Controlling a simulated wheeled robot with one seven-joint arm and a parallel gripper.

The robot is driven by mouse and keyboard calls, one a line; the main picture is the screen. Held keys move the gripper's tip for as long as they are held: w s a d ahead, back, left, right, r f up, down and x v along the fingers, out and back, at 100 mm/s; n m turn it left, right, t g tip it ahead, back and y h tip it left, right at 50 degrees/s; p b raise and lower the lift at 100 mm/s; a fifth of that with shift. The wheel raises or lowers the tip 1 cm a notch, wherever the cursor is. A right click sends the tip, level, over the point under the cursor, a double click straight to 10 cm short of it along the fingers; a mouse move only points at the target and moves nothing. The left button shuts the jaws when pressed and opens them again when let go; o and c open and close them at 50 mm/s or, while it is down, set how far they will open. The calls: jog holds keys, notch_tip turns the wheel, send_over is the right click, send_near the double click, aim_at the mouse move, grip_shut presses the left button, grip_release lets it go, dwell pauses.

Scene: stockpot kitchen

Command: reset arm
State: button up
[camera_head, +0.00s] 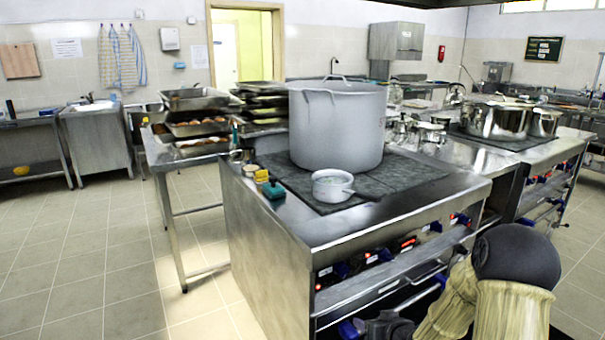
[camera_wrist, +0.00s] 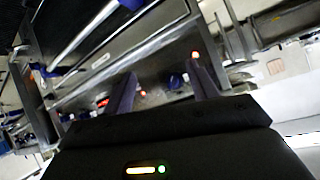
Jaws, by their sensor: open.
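My gripper shows in the wrist view (camera_wrist: 160,88) with its two dark fingers apart and nothing between them. Beyond the fingers is the front of the stove (camera_head: 390,260), tilted in that view, with its knobs and a handle bar. In the head view my arm is at the lower right, in front of the stove's front panel. A dark part of my arm's end is low in that view, by the stove's lower front. I cannot tell there whether the fingers touch anything.
A large stockpot (camera_head: 337,125) stands on the stove top, with a small pot (camera_head: 332,187) in front of it. A yellow and teal sponge item (camera_head: 272,189) lies near the left edge. More steel pots (camera_head: 495,120) stand at the right. The tiled floor (camera_head: 80,265) at the left is clear.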

jog(key=s+a+r+g+h, duration=0.1)
jog(key=s+r+g, duration=0.2)
jog(key=s, duration=0.5)
jog(key=s+a+r+m+g+h, duration=0.1)
jog(key=s+r+g+h, duration=0.15)
jog(key=s, duration=0.55)
jog(key=s+a+r+g, duration=0.2)
jog(key=s+r+g, duration=0.1)
jog(key=s, duration=0.5)
jog(key=w+p+v, duration=0.2)
jog(key=p+v, duration=1.1)
jog(key=w+r+p+v, duration=0.1)
jog(key=w+p+v, duration=0.2)
jog(key=p+v, duration=1)
jog(key=shift+w, duration=0.45)
